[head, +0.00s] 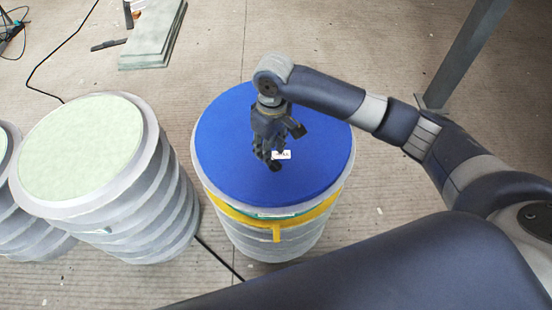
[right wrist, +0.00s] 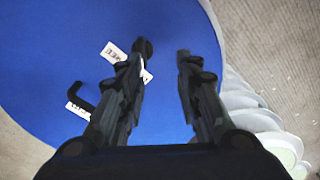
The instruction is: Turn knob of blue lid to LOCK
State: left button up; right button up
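The round blue lid (head: 225,150) sits on top of a grey ribbed drum. It fills much of the right wrist view (right wrist: 50,60). My right gripper (head: 268,158) is low over the lid's middle, pointing down. In the right wrist view its two fingers (right wrist: 163,52) are apart, with bare blue lid between them. A white label (head: 282,154) lies by the fingers and shows in the right wrist view (right wrist: 113,52); its lettering is only partly readable. A dark hooked piece (right wrist: 82,96), possibly the knob, is left of the fingers beside a second label (right wrist: 76,109). The knob is largely hidden.
A yellow band (head: 230,215) with a hanging tab circles the drum below the lid. Ribbed moulds with pale green tops (head: 80,145) stand at left. A stack of grey-green boards (head: 153,35) lies behind. A dark cable crosses the floor. A grey post (head: 465,55) stands at right.

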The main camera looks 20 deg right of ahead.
aim_at(276, 162)
jog(key=shift+m+h, duration=0.3)
jog(key=f, duration=0.3)
jog(key=w+d+f+p, duration=0.1)
jog(key=f, duration=0.2)
jog(key=d+f, duration=0.1)
jog(key=f, duration=0.2)
jog(key=shift+w, duration=0.2)
grip_shut()
